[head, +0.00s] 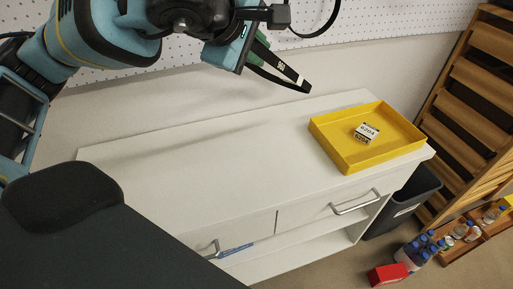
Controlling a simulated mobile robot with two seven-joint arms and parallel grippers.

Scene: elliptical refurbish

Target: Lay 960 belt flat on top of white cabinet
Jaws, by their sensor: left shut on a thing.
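The 960 belt (296,76) is a black band with a white "960" label. It hangs from my left gripper (247,46) at the top middle of the head view, above the back of the white cabinet and apart from its top. The left gripper is shut on the belt; the fingertips are partly hidden. The white cabinet (200,170) has a long, flat, mostly bare top. My right gripper is not in view.
A yellow tray (345,158) holding a small box labelled 6204 (366,132) sits on the cabinet's right end. The top's left and middle are clear. A white pegboard (400,30) stands behind. A dark bin (403,205) stands at the right.

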